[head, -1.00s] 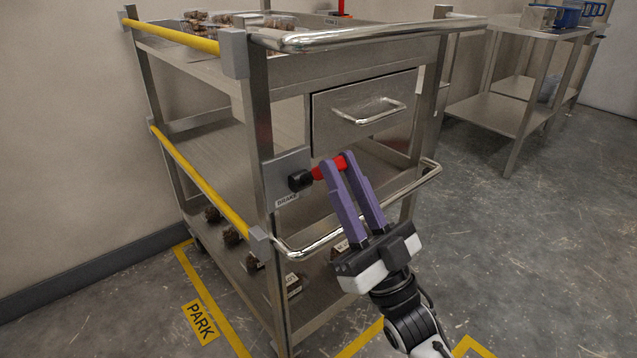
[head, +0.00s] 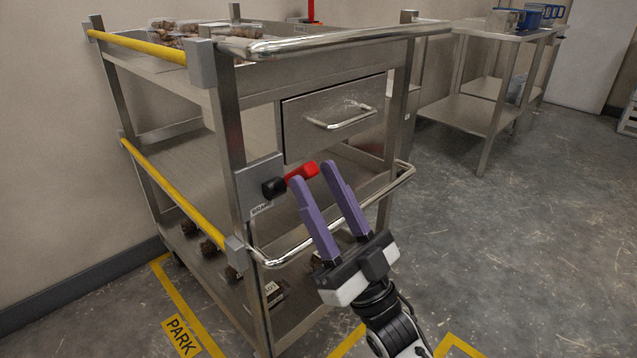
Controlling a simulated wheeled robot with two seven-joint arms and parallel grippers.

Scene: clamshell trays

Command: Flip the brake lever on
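The brake lever (head: 302,171) is a short red handle on a black hub (head: 273,187). The hub sits on a grey plate marked BRAKE (head: 258,211) on the cart's front corner post. The red handle points right and slightly up, toward the drawer side. My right gripper (head: 311,171) has two purple fingers, spread apart, with the tips close to the red handle. The left fingertip overlaps the handle in the picture; I cannot tell whether it touches. Nothing shows gripped between the fingers. My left gripper is out of view.
The steel cart (head: 225,120) has a drawer (head: 334,117) above the lever and a curved rail (head: 330,227) below it. Brown items stand on its shelves. A steel table (head: 480,110) stands at the back right.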

